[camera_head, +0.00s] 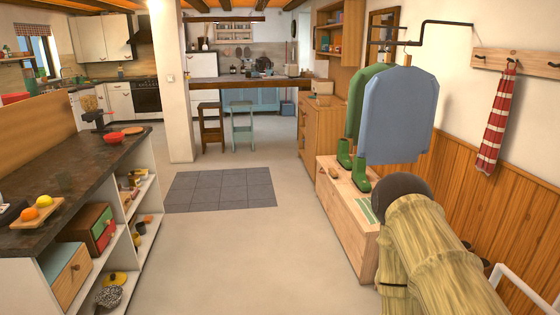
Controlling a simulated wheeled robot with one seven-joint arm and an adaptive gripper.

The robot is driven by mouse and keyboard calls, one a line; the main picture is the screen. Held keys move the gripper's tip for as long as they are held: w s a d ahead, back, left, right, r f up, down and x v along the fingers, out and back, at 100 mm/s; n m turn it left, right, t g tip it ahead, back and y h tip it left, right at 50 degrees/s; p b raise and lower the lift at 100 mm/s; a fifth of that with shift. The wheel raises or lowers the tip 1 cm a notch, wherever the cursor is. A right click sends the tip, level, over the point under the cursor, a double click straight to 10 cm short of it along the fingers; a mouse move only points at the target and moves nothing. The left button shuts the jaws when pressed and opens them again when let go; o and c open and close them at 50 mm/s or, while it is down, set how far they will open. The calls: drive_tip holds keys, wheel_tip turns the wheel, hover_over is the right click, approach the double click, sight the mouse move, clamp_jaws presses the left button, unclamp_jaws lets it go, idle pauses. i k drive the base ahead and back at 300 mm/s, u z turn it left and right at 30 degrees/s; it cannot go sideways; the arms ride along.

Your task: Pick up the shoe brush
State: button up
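A small brown object (334,172), likely the shoe brush, lies on top of the light wooden bench (345,225) at the right. It sits just left of the green boots (361,174) and is too small to make out bristles. My arm, with a bamboo-like surface, fills the lower right and covers the near right part of the bench. My gripper does not show in this view.
Blue and green coats (398,115) hang above the bench. A striped green item (366,211) lies at the bench's near end. A dark counter (75,180) with open shelves stands left. The floor (230,245) between is clear, with a grey mat (220,188) beyond.

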sight(334, 173)
drive_tip(key=u, duration=0.3)
drive_tip(key=i, duration=1.65)
drive_tip(key=z, duration=0.45)
drive_tip(key=i, duration=1.65)
drive_tip(key=z, duration=0.65)
drive_tip(key=k, duration=0.6)
drive_tip(key=u, duration=0.8)
drive_tip(key=i, duration=1)
drive_tip(key=u, duration=0.35)
drive_tip(key=i, duration=1.15)
drive_tip(key=z, duration=1.2)
drive_tip(key=i, duration=0.6)
drive_tip(key=z, duration=0.2)
